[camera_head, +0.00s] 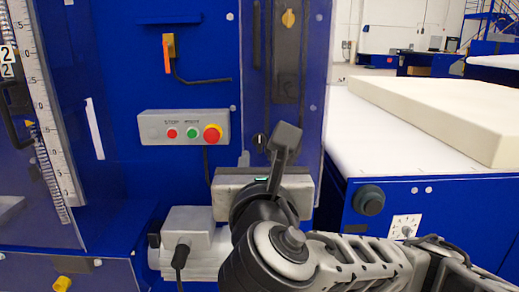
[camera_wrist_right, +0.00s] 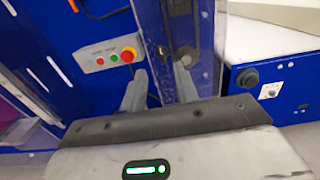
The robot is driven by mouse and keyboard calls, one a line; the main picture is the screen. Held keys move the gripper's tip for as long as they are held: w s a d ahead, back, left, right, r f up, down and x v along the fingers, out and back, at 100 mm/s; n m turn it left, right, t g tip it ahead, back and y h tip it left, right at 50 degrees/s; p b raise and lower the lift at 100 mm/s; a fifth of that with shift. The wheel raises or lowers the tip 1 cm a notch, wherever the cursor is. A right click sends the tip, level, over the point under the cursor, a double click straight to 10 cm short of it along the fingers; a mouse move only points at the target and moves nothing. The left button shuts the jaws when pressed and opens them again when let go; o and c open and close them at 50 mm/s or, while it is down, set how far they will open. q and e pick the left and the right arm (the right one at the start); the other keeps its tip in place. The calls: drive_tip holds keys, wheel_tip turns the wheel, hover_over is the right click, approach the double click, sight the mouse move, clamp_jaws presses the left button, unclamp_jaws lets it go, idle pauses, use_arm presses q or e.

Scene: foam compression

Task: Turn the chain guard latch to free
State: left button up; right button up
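The chain guard (camera_head: 310,90) is a see-through blue panel at the right end of the blue machine, with a dark strip behind it. A small dark round knob (camera_head: 260,141) low on it looks like the latch. In the right wrist view a dark knob (camera_wrist_right: 163,52) shows beyond and between my fingertips. My right gripper (camera_head: 266,146) is in front of the lower guard, its fingers apart and nothing between them. It also shows in the right wrist view (camera_wrist_right: 160,76). Whether a finger touches the knob I cannot tell. My left gripper is out of view.
A grey control box (camera_head: 184,127) with red and green buttons and a red stop button sits left of my gripper. An orange handle (camera_head: 168,54) is above it. A foam block (camera_head: 440,115) lies on the white-topped conveyor (camera_head: 365,140) at right.

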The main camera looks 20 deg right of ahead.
sight(259, 137)
drive_tip(key=x, duration=0.9)
drive_tip(key=shift+w+d+f, duration=0.1)
drive_tip(key=shift+w, duration=0.2)
clamp_jaws()
